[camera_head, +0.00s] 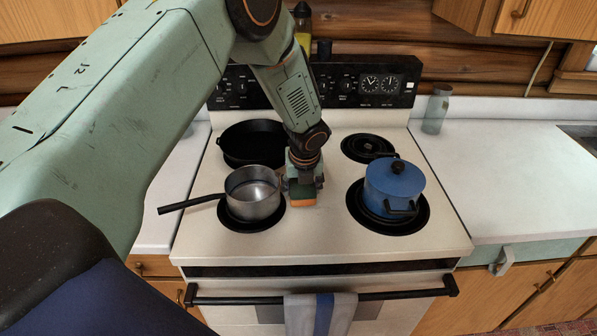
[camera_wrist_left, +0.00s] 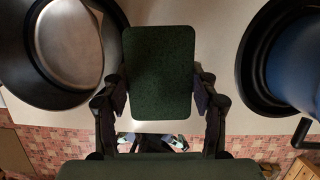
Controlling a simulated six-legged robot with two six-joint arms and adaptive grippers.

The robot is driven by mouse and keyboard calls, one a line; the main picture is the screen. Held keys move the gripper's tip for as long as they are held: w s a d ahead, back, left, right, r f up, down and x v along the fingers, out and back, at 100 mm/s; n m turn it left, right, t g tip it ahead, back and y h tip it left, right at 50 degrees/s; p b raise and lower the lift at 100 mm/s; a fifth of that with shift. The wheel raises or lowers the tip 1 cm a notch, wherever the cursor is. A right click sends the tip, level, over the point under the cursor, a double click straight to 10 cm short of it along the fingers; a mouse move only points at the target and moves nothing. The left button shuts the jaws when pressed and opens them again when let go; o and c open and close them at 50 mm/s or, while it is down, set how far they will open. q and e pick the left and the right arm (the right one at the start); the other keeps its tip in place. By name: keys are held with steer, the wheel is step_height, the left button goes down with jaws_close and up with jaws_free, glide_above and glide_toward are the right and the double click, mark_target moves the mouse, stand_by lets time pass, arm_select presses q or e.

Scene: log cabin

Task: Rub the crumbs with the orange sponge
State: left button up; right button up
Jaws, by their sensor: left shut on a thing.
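My left gripper (camera_head: 304,186) points down over the stove top between the saucepan and the blue pot. It is shut on the orange sponge (camera_head: 302,202), whose orange side faces down, close to or on the stove surface. In the left wrist view the dark green back of the sponge (camera_wrist_left: 160,72) sits between the two fingers of the left gripper (camera_wrist_left: 160,98). I cannot make out any crumbs; the gripper and sponge cover part of the stove top. My right gripper is not in view.
A steel saucepan (camera_head: 253,194) stands just left of the sponge, its handle pointing left. A blue lidded pot (camera_head: 392,186) stands to the right. A black pan (camera_head: 240,142) sits behind on the stove (camera_head: 330,231). The right counter (camera_head: 500,170) is mostly clear, with a glass bottle (camera_head: 437,110).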

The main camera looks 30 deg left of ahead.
arm_select(q)
step_height(320, 180, up, 2)
steer(key=shift+w+d+p, duration=0.1)
steer(key=shift+d+p, duration=0.05)
steer(key=shift+p, duration=0.5)
